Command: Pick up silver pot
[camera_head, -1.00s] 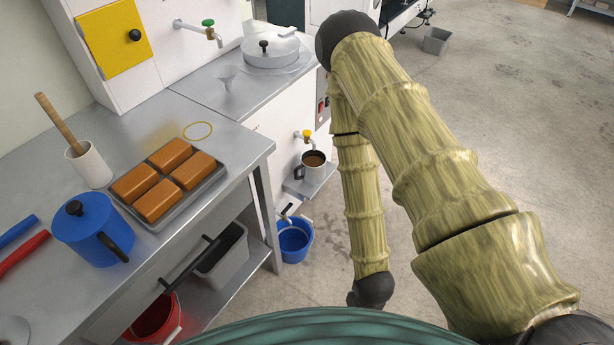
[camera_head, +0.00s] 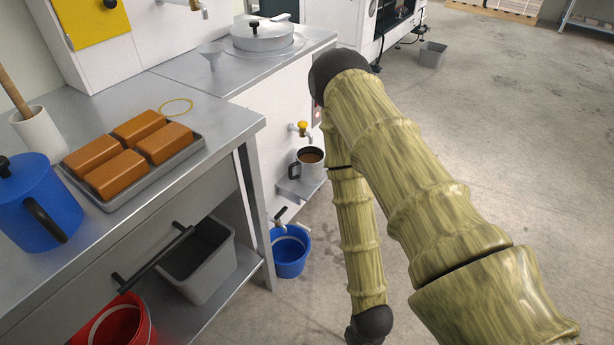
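A silver pot (camera_head: 263,38) with a flat lid, a black knob and a handle sits on the far end of the steel counter (camera_head: 190,72). It stands at the top middle of the head view, in a shallow recess or on a plate. My arm crosses the right of the view and bends down, with its lower link in front of the counter's open side. My gripper is not in view; the arm runs out of the picture at the bottom.
A tray (camera_head: 190,150) of orange-brown blocks and a blue jug (camera_head: 38,205) sit on the near bench. A mug (camera_head: 307,165) stands on a ledge under a tap. A blue bucket (camera_head: 289,255) is below. The floor at right is clear.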

